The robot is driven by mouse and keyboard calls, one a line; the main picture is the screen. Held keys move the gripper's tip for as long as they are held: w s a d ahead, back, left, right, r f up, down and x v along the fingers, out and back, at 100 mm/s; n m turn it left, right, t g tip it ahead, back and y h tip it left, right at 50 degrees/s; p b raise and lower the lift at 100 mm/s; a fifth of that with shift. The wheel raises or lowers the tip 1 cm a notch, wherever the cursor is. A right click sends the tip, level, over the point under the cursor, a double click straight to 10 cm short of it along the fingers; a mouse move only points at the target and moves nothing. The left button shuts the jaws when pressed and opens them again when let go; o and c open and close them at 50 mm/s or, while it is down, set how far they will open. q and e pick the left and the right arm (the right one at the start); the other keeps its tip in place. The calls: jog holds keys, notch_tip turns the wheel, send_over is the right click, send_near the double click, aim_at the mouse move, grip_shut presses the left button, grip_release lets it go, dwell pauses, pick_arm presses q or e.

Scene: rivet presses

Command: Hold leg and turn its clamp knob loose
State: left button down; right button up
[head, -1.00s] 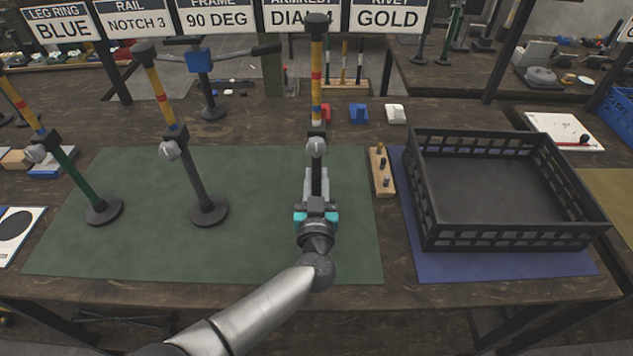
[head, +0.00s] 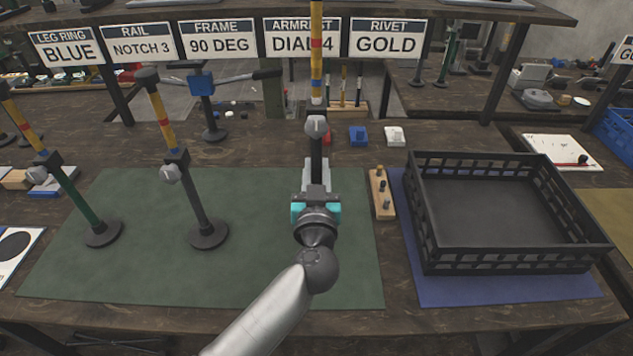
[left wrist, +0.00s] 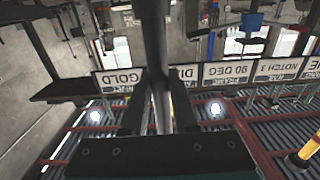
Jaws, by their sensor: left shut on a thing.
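My left gripper (head: 317,178) is shut on a leg (head: 317,90) above the green mat (head: 265,265). In the left wrist view the dark tube (left wrist: 155,45) passes between the fingers (left wrist: 158,115). My right gripper is not in view.
Two similar legs stand left, one dark (head: 190,195) and one green (head: 75,205). A black crate (head: 510,268) sits on a blue mat (head: 408,235) at right. Signs (head: 220,42) hang behind.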

pick_arm(q)
notch_tip(320, 180, down, 6)
jog(key=shift+w+r, duration=0.1)
jog(key=shift+f, duration=1.35)
jog(key=shift+f, duration=0.25)
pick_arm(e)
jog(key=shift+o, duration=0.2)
